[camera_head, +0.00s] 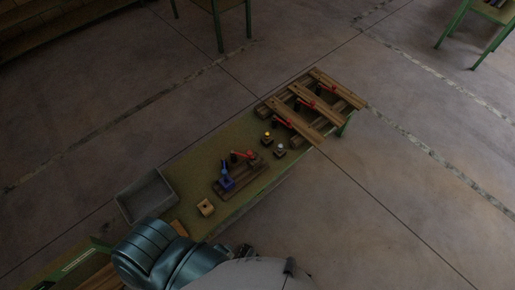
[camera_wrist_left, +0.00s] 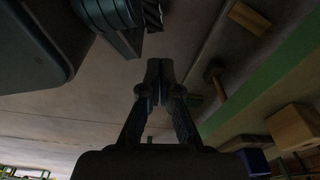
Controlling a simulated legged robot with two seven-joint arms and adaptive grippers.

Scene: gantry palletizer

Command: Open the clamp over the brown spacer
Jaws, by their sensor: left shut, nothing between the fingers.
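In the head view, a clamp with a blue body (camera_head: 227,183) and a red part (camera_head: 243,155) stands on a brown wooden base (camera_head: 246,177) on the green table (camera_head: 208,158). More red clamps (camera_head: 284,123) lie across the slatted wooden frame at the far end. I cannot tell which clamp is over a brown spacer, or whether any is open. My left gripper (camera_wrist_left: 158,78) is shut and empty in the left wrist view, apart from the table parts at the right. In the head view my arm covers the near end. My right gripper is not in view.
A grey bin (camera_head: 146,196) stands at the table's left edge. A small wooden block (camera_head: 206,207) sits near the blue clamp; a wooden block also shows in the wrist view (camera_wrist_left: 293,127). Small blocks with yellow (camera_head: 267,138) and grey (camera_head: 280,151) tops stand farther back. Floor right of the table is clear.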

